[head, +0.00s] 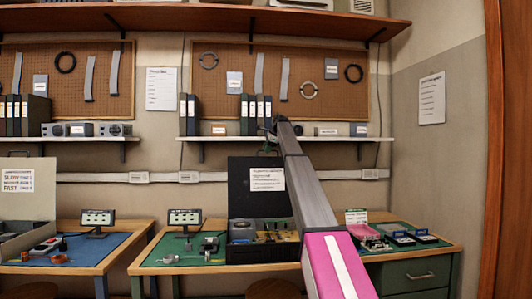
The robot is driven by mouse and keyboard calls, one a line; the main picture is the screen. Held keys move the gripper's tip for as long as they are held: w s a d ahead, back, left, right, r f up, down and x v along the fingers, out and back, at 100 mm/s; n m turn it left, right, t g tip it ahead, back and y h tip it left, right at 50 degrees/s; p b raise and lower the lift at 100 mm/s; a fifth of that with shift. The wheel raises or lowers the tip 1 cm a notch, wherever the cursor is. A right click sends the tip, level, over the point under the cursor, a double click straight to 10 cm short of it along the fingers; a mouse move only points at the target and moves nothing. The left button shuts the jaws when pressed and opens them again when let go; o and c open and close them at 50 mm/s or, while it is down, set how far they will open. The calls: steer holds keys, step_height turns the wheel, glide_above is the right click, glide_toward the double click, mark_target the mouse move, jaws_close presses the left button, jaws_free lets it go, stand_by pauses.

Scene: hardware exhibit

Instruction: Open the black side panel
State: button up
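A black panel (247,190) with a white label stands upright at the back of an open black case (240,252) on the right-hand bench. Boards and other parts (275,236) show inside the case. My arm crosses in front of the right part of the panel and case and hides some of both. My gripper (272,128) is small and far off at the arm's end, above the panel's top edge and in front of the wall shelf. Its fingers are too small to tell open from shut. I see nothing clearly held in it.
A cream case (28,190) with a raised panel stands on the left bench (85,258). A small display (185,218), tools and small devices (403,236) lie on the green mat beside the black case. A shelf (345,138) with black binders runs above. Stools stand below.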

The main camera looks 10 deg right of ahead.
steer(key=v, duration=0.8)
steer(key=shift+r, duration=0.3)
steer(key=shift+s+d, duration=0.15)
steer(key=shift+s, duration=0.1)
